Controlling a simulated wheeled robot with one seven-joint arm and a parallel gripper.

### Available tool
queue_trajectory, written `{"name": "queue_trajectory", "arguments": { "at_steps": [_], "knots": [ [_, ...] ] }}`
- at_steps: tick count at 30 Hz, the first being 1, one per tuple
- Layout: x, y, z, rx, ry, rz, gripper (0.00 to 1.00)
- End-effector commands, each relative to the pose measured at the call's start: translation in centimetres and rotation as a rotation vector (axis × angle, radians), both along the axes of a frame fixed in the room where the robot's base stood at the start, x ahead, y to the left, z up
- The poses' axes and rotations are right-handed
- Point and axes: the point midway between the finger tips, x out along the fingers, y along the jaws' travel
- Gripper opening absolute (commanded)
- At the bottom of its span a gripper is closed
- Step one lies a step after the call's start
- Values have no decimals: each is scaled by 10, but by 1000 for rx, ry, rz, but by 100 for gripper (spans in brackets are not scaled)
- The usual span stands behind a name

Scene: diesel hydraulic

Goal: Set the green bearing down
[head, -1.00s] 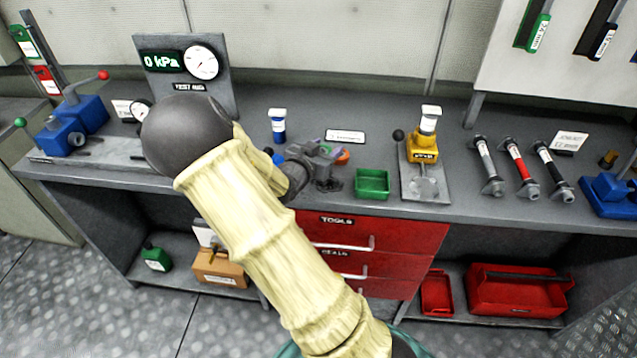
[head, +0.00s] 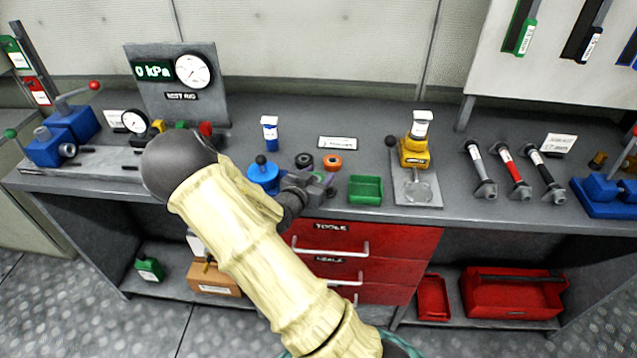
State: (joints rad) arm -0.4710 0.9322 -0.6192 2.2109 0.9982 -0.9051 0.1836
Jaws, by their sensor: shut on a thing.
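My gripper (head: 314,191) is low over the front of the workbench, just left of the small green tray (head: 366,190). It is shut on the green bearing. The bearing is almost wholly hidden by the fingers and wrist, so I cannot tell whether it touches the bench. A black ring (head: 304,160) and an orange ring (head: 333,162) lie on the bench just behind my gripper. The green tray looks empty.
A blue round part with a knob (head: 263,175) stands left of my gripper. A blue-and-white bottle (head: 270,133) and a label plate (head: 338,143) are behind. A yellow press (head: 414,155) stands right of the tray. Red drawers (head: 372,243) are below the bench edge.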

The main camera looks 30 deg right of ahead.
Motion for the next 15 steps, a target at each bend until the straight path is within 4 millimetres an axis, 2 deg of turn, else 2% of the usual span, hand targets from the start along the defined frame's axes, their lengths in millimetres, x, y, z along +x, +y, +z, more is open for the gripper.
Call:
{"name": "queue_trajectory", "arguments": {
  "at_steps": [3, 6, 15],
  "knots": [
    [0, 0, -17, -2, 3, 0, 26],
    [0, 0, -24, -1, 2, -1, 26],
    [-1, -2, -27, 0, 0, -3, 26]
  ]
}}
